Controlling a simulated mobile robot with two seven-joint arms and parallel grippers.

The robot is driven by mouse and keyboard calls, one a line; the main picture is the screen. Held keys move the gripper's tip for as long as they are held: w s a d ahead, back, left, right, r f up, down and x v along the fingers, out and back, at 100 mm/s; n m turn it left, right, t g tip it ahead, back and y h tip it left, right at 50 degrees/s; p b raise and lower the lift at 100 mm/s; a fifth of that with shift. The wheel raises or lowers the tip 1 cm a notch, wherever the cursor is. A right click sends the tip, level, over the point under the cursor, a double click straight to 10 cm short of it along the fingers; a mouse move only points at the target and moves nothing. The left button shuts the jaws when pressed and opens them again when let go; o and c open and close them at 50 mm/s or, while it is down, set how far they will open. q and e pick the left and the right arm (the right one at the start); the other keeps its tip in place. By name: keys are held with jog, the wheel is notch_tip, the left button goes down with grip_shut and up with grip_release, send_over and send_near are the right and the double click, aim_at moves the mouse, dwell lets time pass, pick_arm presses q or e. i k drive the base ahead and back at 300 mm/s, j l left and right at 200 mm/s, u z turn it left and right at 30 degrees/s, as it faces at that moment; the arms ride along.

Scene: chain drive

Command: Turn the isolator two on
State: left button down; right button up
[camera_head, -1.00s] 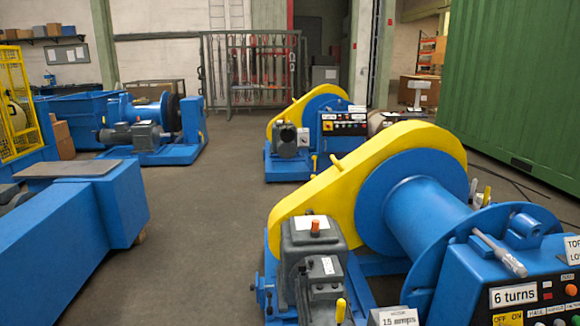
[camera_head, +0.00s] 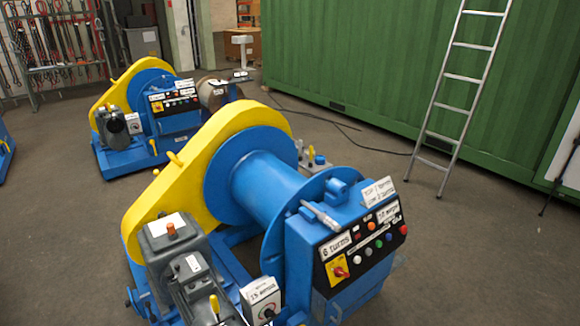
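The near blue winch (camera_head: 275,190) with a yellow chain guard (camera_head: 160,185) stands in the middle of the camera_head view. Its control panel (camera_head: 362,240) carries a red rotary switch on a yellow plate (camera_head: 340,271) at the lower left. Its on or off position is too small to read. A second similar winch (camera_head: 130,150) stands behind at the left, with a small yellow-plated switch (camera_head: 157,107) on its panel. No readable marking tells which switch is isolator two. Neither of my grippers is in view.
A small box with a dial (camera_head: 262,305) stands at the near winch's front. A ladder (camera_head: 460,100) leans on the green container (camera_head: 350,50). A dark cable lies on the floor behind. Open floor (camera_head: 480,260) lies right of the winch.

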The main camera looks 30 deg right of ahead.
aim_at(338, 272)
jog(key=z, duration=1.4)
